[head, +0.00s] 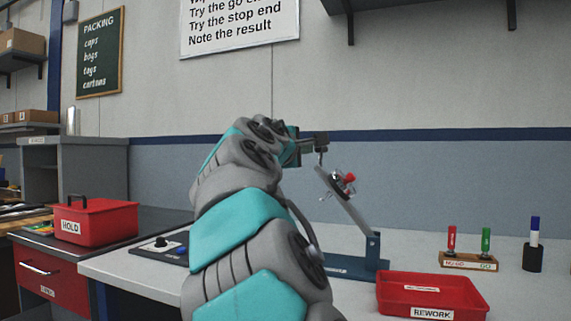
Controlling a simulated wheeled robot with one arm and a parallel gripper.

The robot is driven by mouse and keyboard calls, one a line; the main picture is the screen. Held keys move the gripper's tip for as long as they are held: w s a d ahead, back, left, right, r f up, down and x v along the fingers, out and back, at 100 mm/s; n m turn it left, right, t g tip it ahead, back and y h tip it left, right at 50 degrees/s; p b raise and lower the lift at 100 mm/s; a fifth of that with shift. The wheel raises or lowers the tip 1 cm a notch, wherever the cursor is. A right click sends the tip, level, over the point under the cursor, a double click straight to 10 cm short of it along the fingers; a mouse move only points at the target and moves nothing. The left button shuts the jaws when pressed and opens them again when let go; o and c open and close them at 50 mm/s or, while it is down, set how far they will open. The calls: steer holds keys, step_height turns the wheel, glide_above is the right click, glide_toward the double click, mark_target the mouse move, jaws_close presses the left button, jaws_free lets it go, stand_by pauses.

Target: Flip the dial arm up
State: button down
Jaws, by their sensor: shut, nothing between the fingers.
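The dial arm (352,212) is a grey bar on a blue stand (372,262). It is tilted, leaning up and to the left from its lower end at the stand. A clamp with a red knob (349,178) and bright metal parts sits on its upper half. My gripper (320,158) is shut and empty, pointing down at the upper end of the dial arm. In the picture its fingertips meet or nearly meet that end; I cannot tell whether they touch. My own arm hides part of the stand's base and the bench.
A red REWORK tray (466,284) stands right of the stand, near the front. Behind it are a wooden gauge block (468,262) with red and green plugs and a marker pot (532,258). A red HOLD box (95,220) and a control panel (160,246) are at left.

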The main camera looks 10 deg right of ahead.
steer(key=s+d+r+m+b, duration=0.1)
steer(key=s+d+m, duration=0.3)
steer(key=d, duration=0.4)
steer(key=s+d+r+m+b, duration=0.1)
steer(key=s+d+r+m, duration=0.2)
steer(key=s+d+m, duration=0.2)
steer(key=shift+s+d+y, duration=0.3)
steer(key=shift+s+d, duration=0.95)
steer(key=shift+d, duration=0.3)
steer(key=shift+d+f, duration=0.1)
steer(key=shift+f, duration=0.05)
steer(key=s+a+r, duration=0.3)
steer(key=s+a, duration=0.3)
steer(key=a, duration=0.3)
steer(key=shift+s+a+r, duration=0.15)
steer(key=shift+s+a, duration=0.15)
steer(key=shift+a, duration=0.05)
